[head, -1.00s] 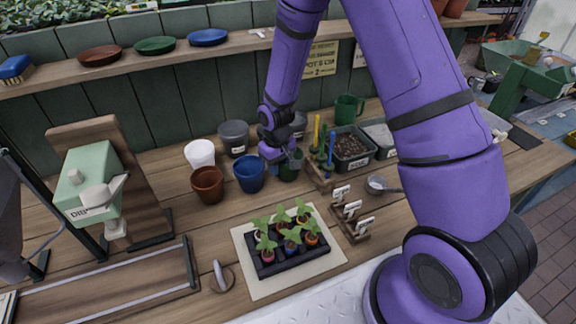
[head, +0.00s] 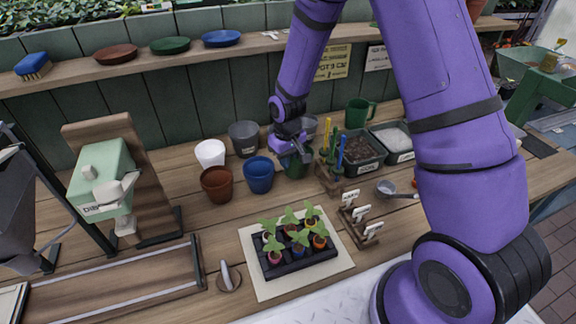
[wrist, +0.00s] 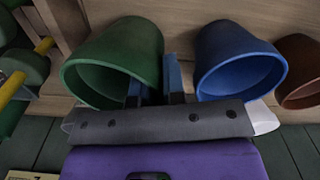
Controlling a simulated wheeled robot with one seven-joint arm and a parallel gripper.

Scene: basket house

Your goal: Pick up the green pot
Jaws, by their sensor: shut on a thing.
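The green pot (head: 297,167) stands on the wooden bench, right of the blue pot (head: 258,175). In the wrist view, the green pot (wrist: 108,62) shows its open mouth at left and the blue pot (wrist: 236,62) at right. My gripper (head: 302,152) is at the green pot's rim, with the arm partly covering it. In the wrist view my gripper (wrist: 156,84) has one finger inside the pot's mouth and the other outside, shut on its wall. I cannot tell that the pot is off the bench.
A brown pot (head: 217,184), a white pot (head: 210,153) and a grey pot (head: 244,138) stand to the left. A rack of tools (head: 333,172) stands close on the right. A seedling tray (head: 300,262) is in front. Bare bench lies between the pots and seedlings.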

